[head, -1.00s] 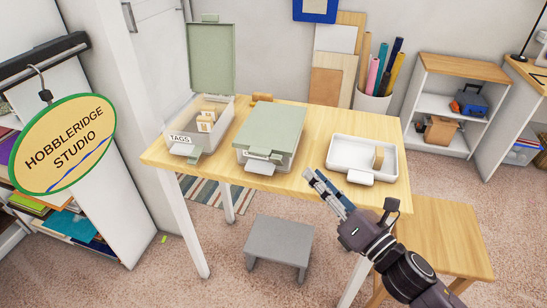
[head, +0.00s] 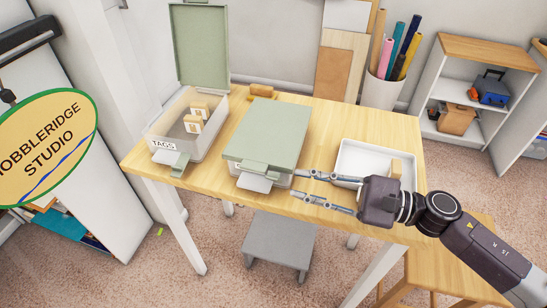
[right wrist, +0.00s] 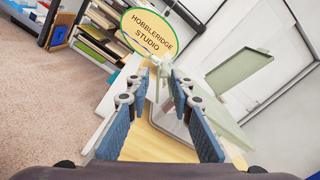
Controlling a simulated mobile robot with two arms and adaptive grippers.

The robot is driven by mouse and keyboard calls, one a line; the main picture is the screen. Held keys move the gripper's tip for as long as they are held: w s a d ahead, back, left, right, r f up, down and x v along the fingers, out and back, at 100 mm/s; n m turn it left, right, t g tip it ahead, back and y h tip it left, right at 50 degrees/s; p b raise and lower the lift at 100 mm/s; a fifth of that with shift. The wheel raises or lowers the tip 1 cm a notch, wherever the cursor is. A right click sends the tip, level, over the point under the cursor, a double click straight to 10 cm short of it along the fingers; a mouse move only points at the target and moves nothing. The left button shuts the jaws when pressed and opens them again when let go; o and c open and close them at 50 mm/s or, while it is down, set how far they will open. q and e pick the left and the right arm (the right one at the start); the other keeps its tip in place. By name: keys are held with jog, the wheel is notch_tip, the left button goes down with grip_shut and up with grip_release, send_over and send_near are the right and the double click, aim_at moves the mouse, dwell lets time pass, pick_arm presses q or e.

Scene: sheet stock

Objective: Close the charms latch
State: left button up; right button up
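The middle box has its pale green lid (head: 268,130) down. A green latch flap (head: 261,168) sticks out from the lid's front edge, above a pale tab (head: 256,184) on the box front. I read no charms label on this box. My right gripper (head: 296,184) is open, its fingers pointing left, just right of the latch at the box's front right corner. In the right wrist view the spread fingers (right wrist: 161,82) show with the lid edge beyond them; whether they touch the latch I cannot tell. My left gripper is not in view.
A clear box marked TAGS (head: 164,145), lid raised and wooden tags inside, stands left. A white open tray (head: 352,150) with a wooden piece is right, partly behind my arm. A wooden block (head: 262,90) lies behind.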

aim_at(274, 178)
jog(key=shift+w+a+r, duration=0.1)
jog(key=shift+a, duration=0.15)
jog(key=p+x, duration=0.1)
jog(key=x, duration=0.1)
jog(key=p+x, duration=0.1)
jog(key=x, duration=0.1)
jog(key=p+x, duration=0.1)
jog(key=x, duration=0.1)
jog(key=shift+s+a+r, duration=0.15)
jog(key=shift+s+r, duration=0.05)
jog(key=shift+s, duration=0.05)
jog(key=shift+w+a+f, duration=0.15)
jog(key=shift+a, duration=0.35)
grip_shut()
